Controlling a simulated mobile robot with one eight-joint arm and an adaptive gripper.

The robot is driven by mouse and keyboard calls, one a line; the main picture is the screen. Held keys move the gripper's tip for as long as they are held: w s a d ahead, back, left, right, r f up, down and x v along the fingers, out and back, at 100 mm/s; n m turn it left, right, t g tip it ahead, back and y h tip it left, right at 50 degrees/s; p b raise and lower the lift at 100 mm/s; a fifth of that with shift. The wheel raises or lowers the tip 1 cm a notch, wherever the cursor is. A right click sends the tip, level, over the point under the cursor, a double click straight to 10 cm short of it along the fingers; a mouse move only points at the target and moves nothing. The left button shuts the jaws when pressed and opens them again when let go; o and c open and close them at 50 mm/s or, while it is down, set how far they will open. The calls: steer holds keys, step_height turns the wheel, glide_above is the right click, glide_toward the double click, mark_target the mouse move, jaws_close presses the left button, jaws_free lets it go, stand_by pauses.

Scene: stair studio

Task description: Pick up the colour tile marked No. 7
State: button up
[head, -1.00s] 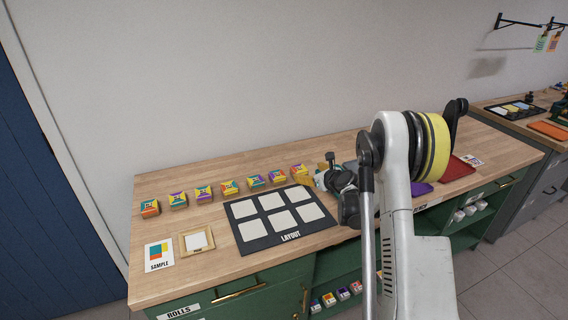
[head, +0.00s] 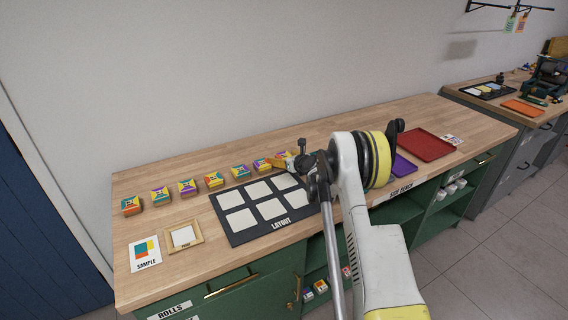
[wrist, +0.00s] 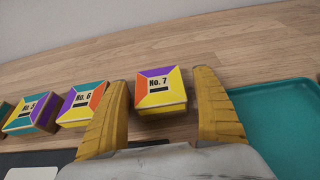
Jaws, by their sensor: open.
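The No. 7 tile (wrist: 160,94) is a small block with a yellow, purple and orange top and a yellow front, lying flat on the wooden bench in the wrist view. My gripper (wrist: 162,80) is open, with one yellow finger on each side of the tile. Gaps show between the tile and both fingers; I cannot tell whether the fingers are down at its height. In the head view my gripper (head: 287,163) is at the right end of the tile row and partly hides the No. 7 tile.
The No. 6 tile (wrist: 82,103) sits close to the left finger. A teal tray (wrist: 285,120) lies by the right finger. The black layout board (head: 228,203) with white squares is in front of the row. The wall rises behind the bench.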

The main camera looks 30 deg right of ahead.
steer(key=c, duration=1.3)
steer(key=shift+o, duration=0.2)
steer(key=shift+r, duration=0.1)
